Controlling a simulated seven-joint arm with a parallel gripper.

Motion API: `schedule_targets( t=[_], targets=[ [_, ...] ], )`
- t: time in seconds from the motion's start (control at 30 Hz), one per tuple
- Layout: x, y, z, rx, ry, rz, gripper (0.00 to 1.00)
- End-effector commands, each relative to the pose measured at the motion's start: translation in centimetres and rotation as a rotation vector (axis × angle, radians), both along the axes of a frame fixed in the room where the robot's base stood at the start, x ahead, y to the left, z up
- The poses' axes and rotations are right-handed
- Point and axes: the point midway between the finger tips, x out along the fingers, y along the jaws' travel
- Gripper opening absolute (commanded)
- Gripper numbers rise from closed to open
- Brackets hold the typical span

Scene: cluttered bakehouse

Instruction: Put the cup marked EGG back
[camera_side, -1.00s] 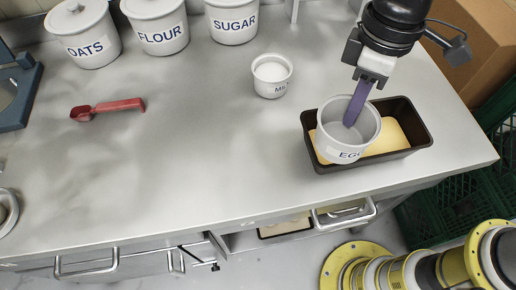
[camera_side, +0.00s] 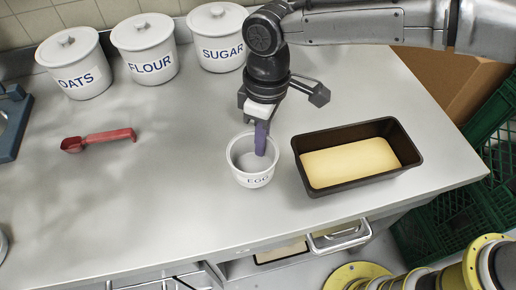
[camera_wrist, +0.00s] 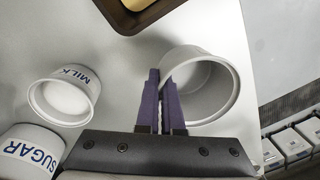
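The white cup marked EGG (camera_side: 253,179) is upright at the left of the dark loaf tin (camera_side: 345,184), on or just above the counter; I cannot tell which. It looks empty. My gripper (camera_side: 261,140) is shut on the cup's wall, with one purple finger inside the rim and one outside. The wrist view shows the fingers (camera_wrist: 162,105) close together at the left rim of the cup (camera_wrist: 217,105). The tin holds a pale yellow mass.
A cup marked MILK (camera_wrist: 83,90) stands near the SUGAR jar (camera_wrist: 28,155); my arm hides it in the side view. OATS (camera_side: 75,72) and FLOUR (camera_side: 145,55) jars stand along the back. A red scoop (camera_side: 100,138) lies left. The counter between scoop and EGG cup is clear.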

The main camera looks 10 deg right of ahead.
Motion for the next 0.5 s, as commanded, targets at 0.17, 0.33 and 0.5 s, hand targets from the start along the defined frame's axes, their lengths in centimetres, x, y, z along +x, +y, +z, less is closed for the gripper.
schedule_targets(
  t=[0.17, 0.33, 0.5],
  targets=[
    [0.5, 0.5, -0.8, 0.000, 0.000, 0.000, 0.00],
    [0.5, 0.5, -3.2, -0.003, 0.003, 0.000, 0.00],
    [0.5, 0.6, -4.0, 0.001, -0.001, 0.001, 0.00]
  ],
)
